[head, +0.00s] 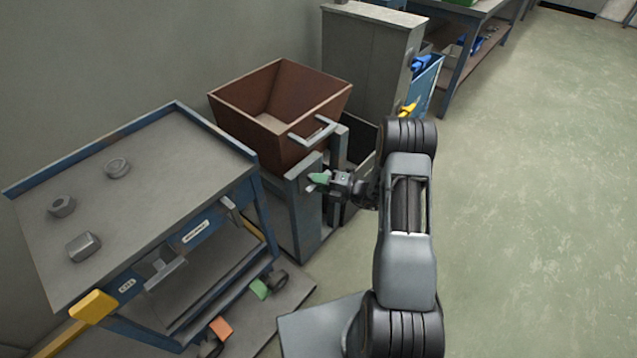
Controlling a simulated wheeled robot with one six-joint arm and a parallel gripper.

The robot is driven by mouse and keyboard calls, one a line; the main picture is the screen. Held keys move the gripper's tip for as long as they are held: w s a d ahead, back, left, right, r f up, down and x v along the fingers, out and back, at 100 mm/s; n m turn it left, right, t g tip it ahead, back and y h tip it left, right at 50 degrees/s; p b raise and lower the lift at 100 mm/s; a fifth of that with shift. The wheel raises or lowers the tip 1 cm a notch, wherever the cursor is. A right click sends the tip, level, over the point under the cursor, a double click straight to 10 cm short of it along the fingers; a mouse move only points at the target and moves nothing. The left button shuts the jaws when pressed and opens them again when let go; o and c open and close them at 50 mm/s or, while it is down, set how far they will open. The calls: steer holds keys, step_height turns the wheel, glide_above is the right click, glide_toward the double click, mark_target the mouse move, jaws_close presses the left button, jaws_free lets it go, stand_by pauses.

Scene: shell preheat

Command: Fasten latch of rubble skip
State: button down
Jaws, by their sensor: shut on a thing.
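The rubble skip (290,91) is a brown, open-topped, tapered bin on a grey frame (307,215), left of my arm. A pale grey bar handle (313,131) sits on its near right side. A small green latch handle (319,178) shows at the top of the frame's front post, below the skip. My gripper (331,182) reaches in from the right at that post and is shut on the green latch handle. The fingers hide part of the latch, so I cannot tell its exact position.
A blue-edged workbench (150,150) with several small metal parts stands at left. Green (259,289) and orange (221,328) pedals lie low beside it. A grey cabinet (368,55) stands behind. The floor at right (540,200) is clear.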

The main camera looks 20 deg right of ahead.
steer(key=n+p, duration=0.1)
steer(key=n, duration=0.1)
steer(key=n+h+p, duration=0.1)
steer(key=shift+r+n+g+h, duration=0.1)
steer(key=shift+n+g+h, duration=0.2)
steer(key=shift+n, duration=0.1)
steer(key=n+h, duration=0.2)
steer(key=n, duration=0.2)
steer(key=n+h+b, duration=0.2)
steer(key=n, duration=0.1)
steer(key=shift+f+t+b, duration=0.25)
steer(key=shift+t+b, duration=0.15)
steer(key=n+h+b, duration=0.1)
steer(key=n+b, duration=0.1)
steer(key=shift+t+b, duration=0.4)
steer(key=shift+n+h+b, duration=0.3)
steer(key=shift+h+b, duration=0.1)
steer(key=shift+b, duration=0.15)
steer(key=shift+r, duration=0.2)
steer(key=c, duration=1)
jaws_free()
steer(key=shift+o, duration=0.2)
